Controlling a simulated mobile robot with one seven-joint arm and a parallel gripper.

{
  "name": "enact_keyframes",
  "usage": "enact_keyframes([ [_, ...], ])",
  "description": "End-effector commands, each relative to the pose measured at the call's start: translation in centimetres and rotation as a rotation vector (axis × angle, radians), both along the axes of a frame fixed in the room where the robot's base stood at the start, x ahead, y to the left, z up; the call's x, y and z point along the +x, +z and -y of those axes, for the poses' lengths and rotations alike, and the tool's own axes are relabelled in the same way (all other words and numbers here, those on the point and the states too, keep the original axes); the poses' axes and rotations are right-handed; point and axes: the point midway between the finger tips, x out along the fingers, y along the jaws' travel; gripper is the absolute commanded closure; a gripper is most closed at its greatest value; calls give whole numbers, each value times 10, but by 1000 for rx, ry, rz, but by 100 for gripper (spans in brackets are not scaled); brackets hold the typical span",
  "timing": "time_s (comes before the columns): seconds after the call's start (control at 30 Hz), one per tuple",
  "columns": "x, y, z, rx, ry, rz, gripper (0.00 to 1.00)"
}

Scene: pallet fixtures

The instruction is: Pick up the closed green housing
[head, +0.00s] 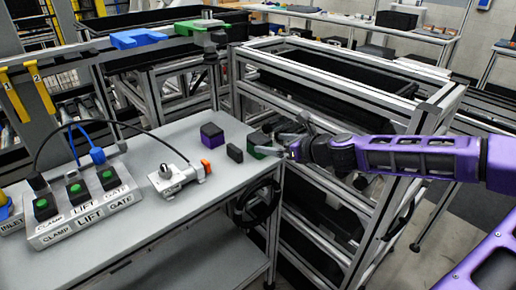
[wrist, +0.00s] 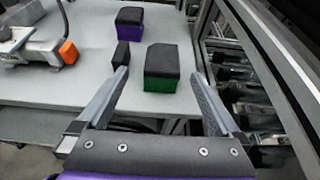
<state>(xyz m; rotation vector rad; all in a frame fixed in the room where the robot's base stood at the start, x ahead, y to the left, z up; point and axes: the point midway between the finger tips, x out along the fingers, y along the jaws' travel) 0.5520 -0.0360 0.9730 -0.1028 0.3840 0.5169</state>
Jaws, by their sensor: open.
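The green housing (wrist: 162,85) has a black top on it and green sides, and sits near the table's edge. In the head view the green housing (head: 257,141) is partly hidden behind my gripper (head: 287,139). In the wrist view my gripper (wrist: 159,77) is open, with one finger to each side of the housing in the picture. The jaws look empty. I cannot tell whether the fingertips reach down to the housing's height.
A purple housing (head: 211,135) with a black top and a small black block (head: 234,153) stand left of the green housing. A metal clamp (head: 178,174) with an orange tip and a button box (head: 83,200) are further left. A metal frame rack (head: 345,75) stands beyond the table's right edge.

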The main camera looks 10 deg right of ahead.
Motion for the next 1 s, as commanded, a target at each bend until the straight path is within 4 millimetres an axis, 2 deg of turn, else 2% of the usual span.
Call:
enact_keyframes([
  [0.1, 14, -7, -9, 0, 2, 0, 0],
  [0.37, 28, -13, -15, -1, 2, 1, 0],
  [0.63, 60, -25, -31, 0, 2, 0, 0],
  [0.97, 66, -28, -34, 1, 0, 1, 0],
  [1.0, 66, -28, -34, 1, 0, 1, 4],
])
